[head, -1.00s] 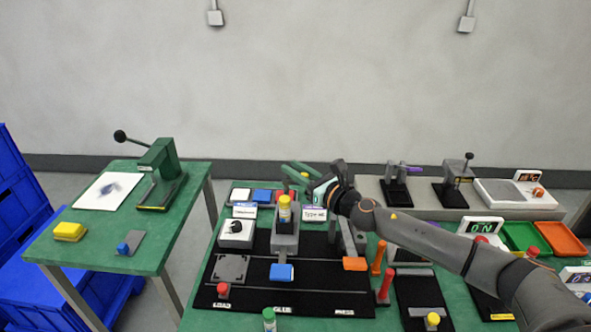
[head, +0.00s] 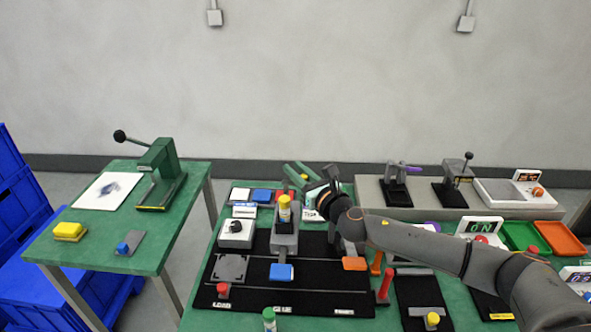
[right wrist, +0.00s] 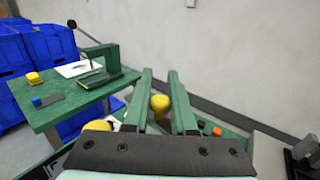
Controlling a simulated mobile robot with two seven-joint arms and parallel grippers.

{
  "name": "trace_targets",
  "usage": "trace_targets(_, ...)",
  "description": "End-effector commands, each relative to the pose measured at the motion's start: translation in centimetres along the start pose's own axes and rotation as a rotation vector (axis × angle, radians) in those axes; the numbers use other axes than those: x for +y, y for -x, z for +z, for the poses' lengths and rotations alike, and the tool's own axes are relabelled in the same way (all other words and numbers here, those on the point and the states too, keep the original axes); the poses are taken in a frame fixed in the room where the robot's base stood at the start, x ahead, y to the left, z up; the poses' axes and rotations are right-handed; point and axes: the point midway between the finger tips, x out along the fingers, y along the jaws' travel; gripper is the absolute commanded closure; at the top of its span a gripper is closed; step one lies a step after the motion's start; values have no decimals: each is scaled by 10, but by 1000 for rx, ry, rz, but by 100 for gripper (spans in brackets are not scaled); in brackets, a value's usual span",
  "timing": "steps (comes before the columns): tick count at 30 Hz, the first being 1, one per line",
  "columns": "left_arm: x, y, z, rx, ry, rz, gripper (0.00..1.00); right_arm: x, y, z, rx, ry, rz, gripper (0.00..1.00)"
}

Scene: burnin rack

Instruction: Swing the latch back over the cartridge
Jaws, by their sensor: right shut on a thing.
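The cartridge (head: 284,211), a yellow and white upright cylinder, stands in a grey holder (head: 285,240) on the black mat. My right gripper (head: 296,170) is behind and slightly right of it, its green fingers pointing away. In the right wrist view, the fingers (right wrist: 161,92) are shut on a rounded yellow knob (right wrist: 160,103), which looks like the latch's handle. The latch's arm and pivot are hidden, so I cannot tell its exact angle. Another yellow rounded top (right wrist: 97,125), perhaps the cartridge's, shows near the palm at left. My left gripper is not in view.
A white box with a black dial (head: 236,233) stands left of the holder. A blue block (head: 282,272) lies in front, and an orange block (head: 355,264) at right. Orange and red posts stand under my right forearm. The mat's front left has some free room.

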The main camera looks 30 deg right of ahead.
Motion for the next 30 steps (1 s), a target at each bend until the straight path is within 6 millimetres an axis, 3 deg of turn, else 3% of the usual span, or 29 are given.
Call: trace_targets(30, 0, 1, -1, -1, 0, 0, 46, 15, 23, 0, 3, -4, -946, 100)
